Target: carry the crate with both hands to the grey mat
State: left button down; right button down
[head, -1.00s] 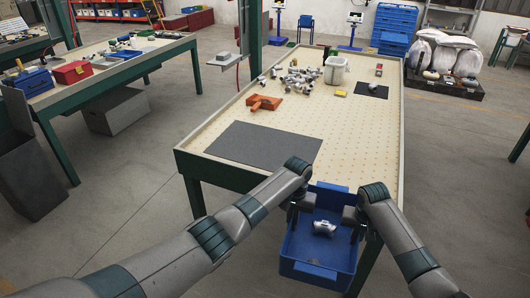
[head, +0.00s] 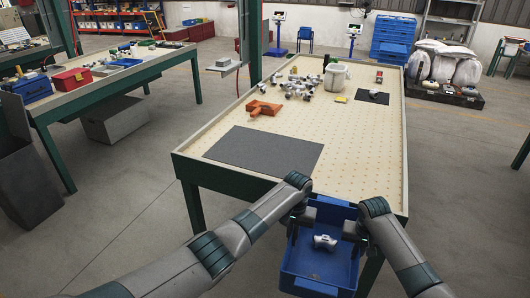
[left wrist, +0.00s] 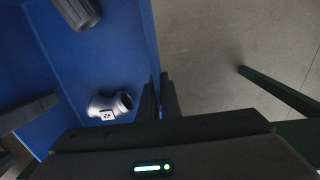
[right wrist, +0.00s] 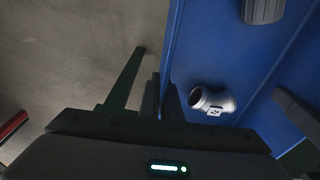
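The blue crate (head: 318,285) is at the near edge of the table, toward its right, in the head view. A silvery pipe-like casting (head: 325,241) lies inside; it also shows in the left wrist view (left wrist: 110,105) and right wrist view (right wrist: 212,100). My left gripper (head: 298,220) is shut on the crate's left wall, one finger on each side. My right gripper (head: 357,232) is shut on its right wall the same way. The grey mat (head: 264,151) lies flat and empty on the table's near left part, beyond the crate and to its left.
The pegboard-like tabletop (head: 350,150) has a raised rim. An orange part (head: 263,108), several loose castings (head: 298,86), a pale bin (head: 336,77) and a small black mat (head: 372,97) stand farther back. The tabletop right of the grey mat is clear.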

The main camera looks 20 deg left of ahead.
aim_at(265, 150)
jog(key=j+z, duration=0.15)
jog(key=j, duration=2.1)
